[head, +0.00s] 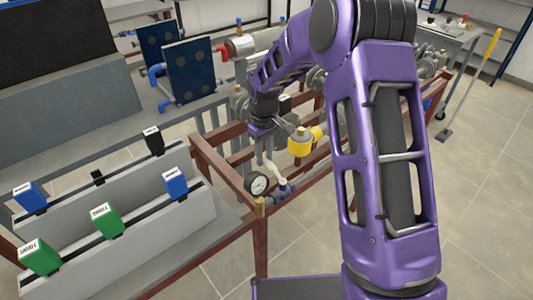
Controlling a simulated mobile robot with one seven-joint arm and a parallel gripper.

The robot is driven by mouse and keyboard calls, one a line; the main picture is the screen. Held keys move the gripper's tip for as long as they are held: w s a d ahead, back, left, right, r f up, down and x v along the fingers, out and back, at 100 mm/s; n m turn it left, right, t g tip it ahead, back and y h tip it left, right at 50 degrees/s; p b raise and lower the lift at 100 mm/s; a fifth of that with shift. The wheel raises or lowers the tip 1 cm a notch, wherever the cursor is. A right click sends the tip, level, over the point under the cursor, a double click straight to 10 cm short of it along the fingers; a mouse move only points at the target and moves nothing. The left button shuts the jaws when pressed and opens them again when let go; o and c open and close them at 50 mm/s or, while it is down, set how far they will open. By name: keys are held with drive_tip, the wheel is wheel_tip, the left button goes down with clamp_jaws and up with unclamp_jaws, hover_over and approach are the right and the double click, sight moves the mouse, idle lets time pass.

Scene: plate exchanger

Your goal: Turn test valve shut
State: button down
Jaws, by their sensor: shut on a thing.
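My gripper (265,158) reaches down at the middle of the view, at the end of my purple arm. It is shut on what looks like the pale handle (275,173) of the small test valve (284,188). The fingertips are small and partly hidden, so the exact grip is hard to see. The valve's dark body sits on the pipework just right of a round pressure gauge (257,184) with a white face. The angle of the handle to the pipe cannot be told clearly.
A yellow fitting (300,147) with a brass nut stands close to the right of my gripper. A red-brown frame (222,168) runs around the pipework. Green, blue and black labelled blocks (108,221) sit on grey stands at left. Blue plate exchangers (190,70) stand behind.

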sight(264, 159)
drive_tip(key=shift+a, duration=0.2)
drive_tip(key=c, duration=0.6)
unclamp_jaws()
drive_tip(key=shift+d, duration=0.1)
drive_tip(key=shift+r, duration=0.1)
wheel_tip(264, 159, up, 17)
drive_tip(key=shift+r+p, duration=0.15)
drive_tip(key=shift+p, duration=0.75)
